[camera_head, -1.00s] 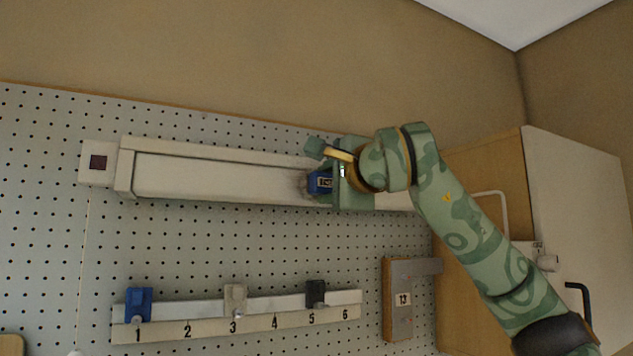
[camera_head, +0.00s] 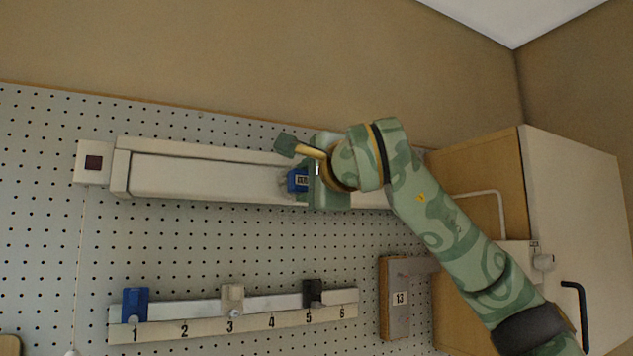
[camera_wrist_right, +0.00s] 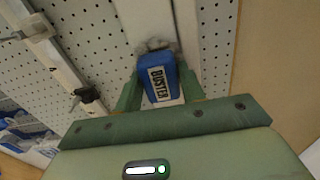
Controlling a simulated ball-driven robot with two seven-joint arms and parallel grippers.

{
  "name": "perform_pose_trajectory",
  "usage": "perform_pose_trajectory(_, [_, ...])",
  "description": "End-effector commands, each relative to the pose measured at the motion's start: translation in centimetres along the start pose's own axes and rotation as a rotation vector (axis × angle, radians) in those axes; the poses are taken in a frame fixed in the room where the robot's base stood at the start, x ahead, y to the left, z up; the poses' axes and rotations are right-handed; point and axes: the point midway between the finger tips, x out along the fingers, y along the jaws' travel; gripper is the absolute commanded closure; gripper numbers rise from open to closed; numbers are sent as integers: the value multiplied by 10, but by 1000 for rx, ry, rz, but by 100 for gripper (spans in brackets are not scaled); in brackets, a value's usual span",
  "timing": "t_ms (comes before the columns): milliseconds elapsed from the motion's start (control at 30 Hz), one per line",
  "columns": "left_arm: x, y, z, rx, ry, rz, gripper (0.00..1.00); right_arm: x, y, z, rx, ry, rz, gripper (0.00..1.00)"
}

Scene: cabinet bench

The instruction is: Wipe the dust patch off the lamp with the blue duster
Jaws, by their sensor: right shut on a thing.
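The lamp (camera_head: 210,178) is a long white bar fixed across the upper pegboard. My right gripper (camera_head: 306,182) is at the lamp's front, right of its middle, and is shut on the blue duster (camera_head: 296,180). In the right wrist view the duster (camera_wrist_right: 157,80) sits between the two green fingers, its label facing the camera. A grey, fuzzy dust patch (camera_wrist_right: 156,46) shows on the lamp right at the duster's far end. In the head view only a faint grey smudge shows at the duster's left edge. The duster appears to touch the lamp; its far face is hidden. My left gripper is out of view.
Below the lamp is a numbered rail (camera_head: 255,320) with a blue holder (camera_head: 134,304), a white one (camera_head: 232,298) and a black one (camera_head: 313,293). A box marked 13 (camera_head: 398,298) and a wooden cabinet (camera_head: 578,225) are at right. A switch box (camera_head: 93,163) is left of the lamp.

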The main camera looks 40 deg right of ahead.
Motion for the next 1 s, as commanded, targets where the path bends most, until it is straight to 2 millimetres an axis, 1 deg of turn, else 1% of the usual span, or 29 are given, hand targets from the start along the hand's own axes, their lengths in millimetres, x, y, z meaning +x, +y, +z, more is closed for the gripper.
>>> perform_pose_trajectory(100, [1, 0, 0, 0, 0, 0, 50, -1, 1, 13, -2, -1, -1, 79])
perform_pose_trajectory(233, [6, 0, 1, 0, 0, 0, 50, -2, 1, 25, -1, 0, -1, 79])
perform_pose_trajectory(333, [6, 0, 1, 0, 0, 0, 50, -2, 1, 27, 0, 1, -1, 79])
perform_pose_trajectory(567, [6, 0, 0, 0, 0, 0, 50, -2, 0, 27, 0, 1, -1, 79])
perform_pose_trajectory(667, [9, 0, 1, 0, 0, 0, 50, -9, 1, 27, 0, 0, -4, 79])
perform_pose_trajectory(1000, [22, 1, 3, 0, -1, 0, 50, -49, 1, 27, 0, -1, -4, 79])
